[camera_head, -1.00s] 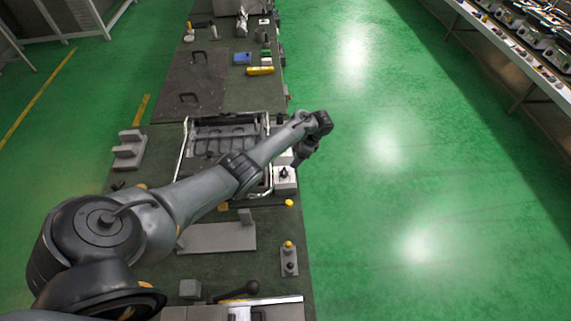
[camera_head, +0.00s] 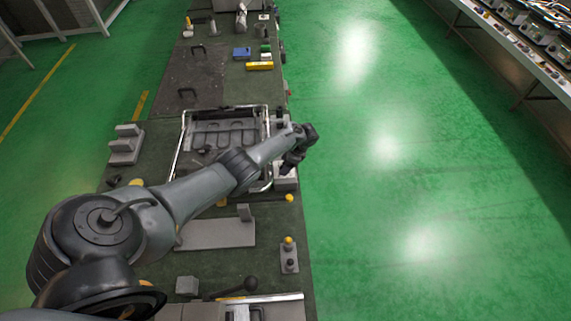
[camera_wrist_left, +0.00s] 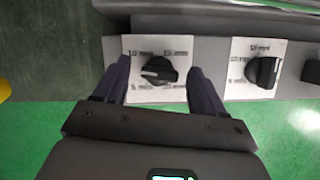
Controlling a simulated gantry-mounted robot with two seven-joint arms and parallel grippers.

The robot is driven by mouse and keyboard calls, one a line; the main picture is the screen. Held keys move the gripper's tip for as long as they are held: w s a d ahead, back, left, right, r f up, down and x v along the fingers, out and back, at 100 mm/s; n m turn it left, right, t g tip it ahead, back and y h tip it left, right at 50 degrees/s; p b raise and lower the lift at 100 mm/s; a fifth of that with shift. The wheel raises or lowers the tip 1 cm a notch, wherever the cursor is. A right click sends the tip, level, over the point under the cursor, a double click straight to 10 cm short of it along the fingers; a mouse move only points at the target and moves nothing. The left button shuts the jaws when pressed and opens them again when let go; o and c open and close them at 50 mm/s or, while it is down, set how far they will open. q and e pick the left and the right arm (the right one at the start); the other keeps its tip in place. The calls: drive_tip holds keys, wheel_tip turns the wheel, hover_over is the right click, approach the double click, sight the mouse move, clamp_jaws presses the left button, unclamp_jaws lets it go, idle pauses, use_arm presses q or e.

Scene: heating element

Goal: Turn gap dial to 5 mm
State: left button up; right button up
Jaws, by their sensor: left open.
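A black dial (camera_wrist_left: 159,71) with a white pointer mark sits on a white label plate (camera_wrist_left: 142,95) in the left wrist view. The mark lies on the knob's left side, pointing roughly left. Small mm markings surround it; I read about 10 mm at upper left and 15 mm at upper right, the lower ones being less clear. My left gripper (camera_wrist_left: 160,74) is open, one finger on each side of this dial, with visible gaps. In the head view the left gripper (camera_head: 291,161) is over the white dial box (camera_head: 286,182), hiding its top. My right gripper is not in view.
A second black dial (camera_wrist_left: 264,72) on its own white plate stands to the right in the left wrist view. A metal-framed fixture (camera_head: 183,150) lies beside the gripper on the dark green bench (camera_head: 160,270). Open green floor lies to the right.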

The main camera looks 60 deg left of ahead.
use_arm(q)
drive_tip(key=c, duration=1.1)
drive_tip(key=shift+o, duration=0.2)
drive_tip(key=shift+w+f+n+h+b, duration=0.15)
drive_tip(key=shift+n+h+b, duration=0.35)
drive_tip(key=shift+n+b, duration=0.7)
drive_tip(key=n+h+b, duration=0.1)
drive_tip(key=n, duration=0.2)
drive_tip(key=shift+a+g, duration=0.15)
drive_tip(key=shift+g, duration=0.15)
drive_tip(key=n+h+b, duration=0.1)
drive_tip(key=n+b, duration=0.1)
drive_tip(key=n, duration=0.1)
drive_tip(key=shift+a, duration=0.1)
drive_tip(key=shift+n+h+b, duration=0.5)
drive_tip(key=shift+n+h, duration=0.1)
drive_tip(key=shift+n, duration=0.6)
